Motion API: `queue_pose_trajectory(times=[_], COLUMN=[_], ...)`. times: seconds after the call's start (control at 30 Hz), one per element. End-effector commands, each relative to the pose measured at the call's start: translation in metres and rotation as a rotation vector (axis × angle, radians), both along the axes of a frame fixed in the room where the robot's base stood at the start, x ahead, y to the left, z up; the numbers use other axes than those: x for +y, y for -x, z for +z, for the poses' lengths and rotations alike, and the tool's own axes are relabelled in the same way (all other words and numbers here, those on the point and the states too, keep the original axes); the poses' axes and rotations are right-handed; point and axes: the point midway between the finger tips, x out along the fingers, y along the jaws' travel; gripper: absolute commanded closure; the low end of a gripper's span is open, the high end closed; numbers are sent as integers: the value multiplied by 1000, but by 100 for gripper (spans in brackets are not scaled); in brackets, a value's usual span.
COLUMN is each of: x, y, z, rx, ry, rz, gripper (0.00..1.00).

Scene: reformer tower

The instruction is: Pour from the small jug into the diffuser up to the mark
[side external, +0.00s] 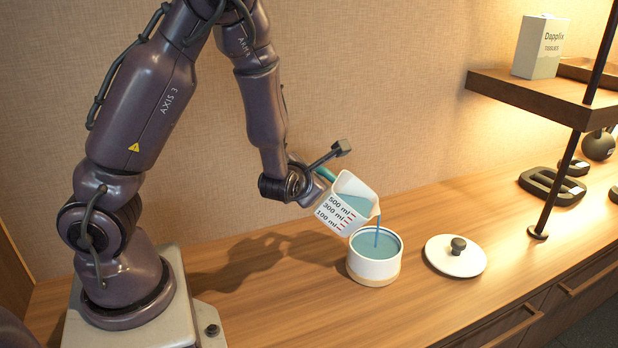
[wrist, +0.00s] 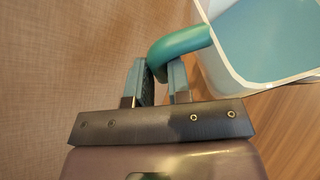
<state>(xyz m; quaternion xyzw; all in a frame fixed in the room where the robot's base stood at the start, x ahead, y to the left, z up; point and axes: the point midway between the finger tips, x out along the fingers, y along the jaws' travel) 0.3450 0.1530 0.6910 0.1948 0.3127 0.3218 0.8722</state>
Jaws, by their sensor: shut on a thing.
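The small jug (side external: 350,206) is white with a teal handle and red marks reading 100, 300 and 500 ml. It is tilted to the right, and a thin stream of blue liquid falls from its lip into the diffuser (side external: 374,270). The diffuser is a round white pot with a tan base, and blue liquid shows inside it below the rim. I cannot make out its mark. My gripper (wrist: 160,75) is shut on the jug's teal handle (wrist: 180,45). In the wrist view, blue liquid also shows inside the jug (wrist: 228,62). The diffuser is out of the wrist view.
A white lid (side external: 455,262) with a dark knob lies right of the diffuser. A wooden shelf (side external: 530,97) carries a box (side external: 540,48) at the upper right. Dark weights (side external: 552,187) lie beneath it beside a thin post (side external: 563,180). The counter in front is clear.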

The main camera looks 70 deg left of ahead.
Motion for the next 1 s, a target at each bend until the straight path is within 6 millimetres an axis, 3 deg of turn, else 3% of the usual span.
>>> queue_pose_trajectory(times=[1.0], x=[-2], y=[-3], z=[6], rx=[35], ry=[-39], rz=[1], gripper=[100])
